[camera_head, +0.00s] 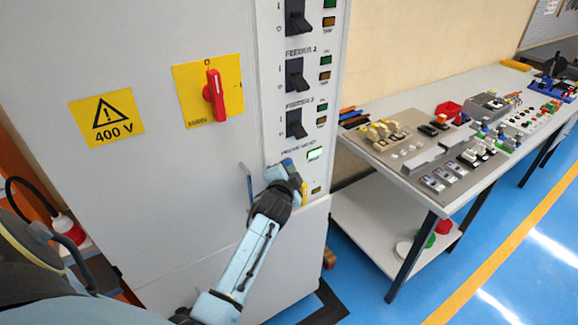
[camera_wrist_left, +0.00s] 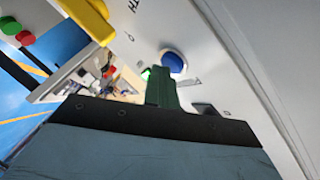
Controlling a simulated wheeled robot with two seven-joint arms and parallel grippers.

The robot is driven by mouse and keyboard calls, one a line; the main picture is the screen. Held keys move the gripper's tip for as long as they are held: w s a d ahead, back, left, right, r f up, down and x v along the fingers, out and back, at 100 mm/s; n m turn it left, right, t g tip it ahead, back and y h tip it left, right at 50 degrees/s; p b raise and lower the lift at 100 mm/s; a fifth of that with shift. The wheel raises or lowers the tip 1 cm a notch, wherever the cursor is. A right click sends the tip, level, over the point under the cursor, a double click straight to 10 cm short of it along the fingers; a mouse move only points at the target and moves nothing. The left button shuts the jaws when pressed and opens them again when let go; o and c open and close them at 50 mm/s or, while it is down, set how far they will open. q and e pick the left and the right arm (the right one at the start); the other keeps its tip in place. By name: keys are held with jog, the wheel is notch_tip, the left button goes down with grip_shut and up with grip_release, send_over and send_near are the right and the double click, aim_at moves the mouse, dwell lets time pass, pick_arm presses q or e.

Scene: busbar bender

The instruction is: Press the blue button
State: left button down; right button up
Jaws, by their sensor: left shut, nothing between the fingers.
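The blue button (camera_wrist_left: 173,63) is a round cap on the pale cabinet panel, plain in the left wrist view. A lit green lamp (camera_wrist_left: 146,75) sits beside it; the lamp also shows in the head view (camera_head: 314,154). My left gripper (camera_wrist_left: 160,72) is shut and empty, with its dark green fingers pointing at the panel just beside the button. I cannot tell whether the tips touch anything. In the head view my left gripper (camera_head: 285,178) is at the lower right of the cabinet front and covers part of the panel. My right gripper is out of view.
The cabinet (camera_head: 150,185) carries black breaker switches (camera_head: 296,75), a red rotary switch (camera_head: 214,95) and a 400 V warning sign (camera_head: 106,119). A metal door handle (camera_head: 245,183) is close to my left wrist. A workbench (camera_head: 425,195) with devices stands to the right.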

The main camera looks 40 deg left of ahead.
pick_arm(q)
jog(key=shift+s+d, duration=0.15)
jog(key=s+d, duration=0.2)
jog(key=d, duration=0.3)
jog(key=shift+s+d+p, duration=0.15)
jog(key=shift+d+p, duration=0.15)
dwell(0.3)
jog(key=shift+f, duration=0.1)
dwell(0.6)
